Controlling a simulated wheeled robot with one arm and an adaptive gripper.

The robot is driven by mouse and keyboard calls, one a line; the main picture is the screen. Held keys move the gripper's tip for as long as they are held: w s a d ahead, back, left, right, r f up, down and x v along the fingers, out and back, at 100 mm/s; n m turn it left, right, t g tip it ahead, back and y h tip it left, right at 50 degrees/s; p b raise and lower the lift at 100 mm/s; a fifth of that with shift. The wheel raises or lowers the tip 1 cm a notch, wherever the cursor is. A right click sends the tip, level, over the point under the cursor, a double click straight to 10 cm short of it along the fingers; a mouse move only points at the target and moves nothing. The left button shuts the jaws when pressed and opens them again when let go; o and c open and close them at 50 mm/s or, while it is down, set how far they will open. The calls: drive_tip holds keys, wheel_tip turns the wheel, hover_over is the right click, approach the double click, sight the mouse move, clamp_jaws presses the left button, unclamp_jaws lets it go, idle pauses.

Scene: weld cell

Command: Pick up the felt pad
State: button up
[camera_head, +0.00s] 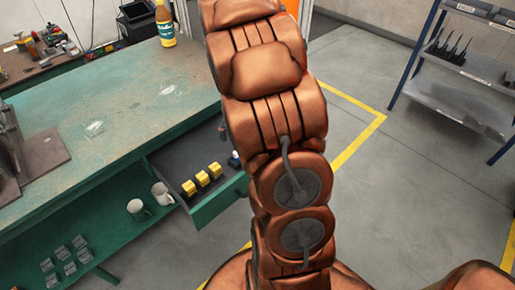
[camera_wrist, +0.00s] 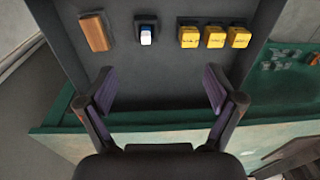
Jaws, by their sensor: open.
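I cannot tell for sure which is the felt pad; the brown-orange block has a pad-like shape. My gripper (camera_wrist: 160,88) is open and empty over the drawer's front edge, its fingers apart, with the items beyond the fingertips. In the head view the yellow blocks (camera_head: 202,179) show in the drawer (camera_head: 218,200); my arm hides the brown-orange block and the gripper.
A green workbench (camera_head: 110,110) stands at the left, with a yellow bottle (camera_head: 165,25) on top. Two mugs (camera_head: 137,208) stand on its lower shelf beside the drawer. A metal rack (camera_head: 465,75) stands at the right. The grey floor between is clear.

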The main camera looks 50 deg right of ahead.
drive_tip(key=shift+n+t, duration=0.3)
drive_tip(key=shift+t, duration=0.2)
drive_tip(key=d+f, duration=0.4)
drive_tip(key=w+d+f+b, duration=0.1)
drive_tip(key=d+f, duration=0.3)
drive_tip(key=d, duration=0.1)
drive_tip(key=w+d+f+b, duration=0.1)
drive_tip(key=d+f, duration=0.3)
drive_tip(key=shift+w+d+f, duration=0.15)
drive_tip(key=shift+d, duration=0.25)
drive_tip(key=shift+w+d+f, duration=0.1)
drive_tip(key=shift+d+f, duration=0.05)
drive_tip(key=shift+f, duration=0.4)
drive_tip(key=shift+w+a+f+p, duration=0.1)
drive_tip(key=shift+w+f+p, duration=0.15)
drive_tip(key=shift+f, duration=0.9)
drive_tip(key=shift+w+a+f+p, duration=0.15)
drive_tip(key=shift+f+p, duration=0.15)
drive_tip(key=shift+f, duration=0.8)
drive_tip(key=shift+w+f+p, duration=0.2)
drive_tip(key=shift+f+p, duration=0.1)
drive_tip(key=shift+f, duration=0.85)
drive_tip(key=c, duration=1.3)
drive_tip(key=shift+r, duration=0.1)
wheel_tip(320, 180, up, 10)
drive_tip(key=shift+f+b, duration=0.1)
drive_tip(key=shift+b, duration=0.7)
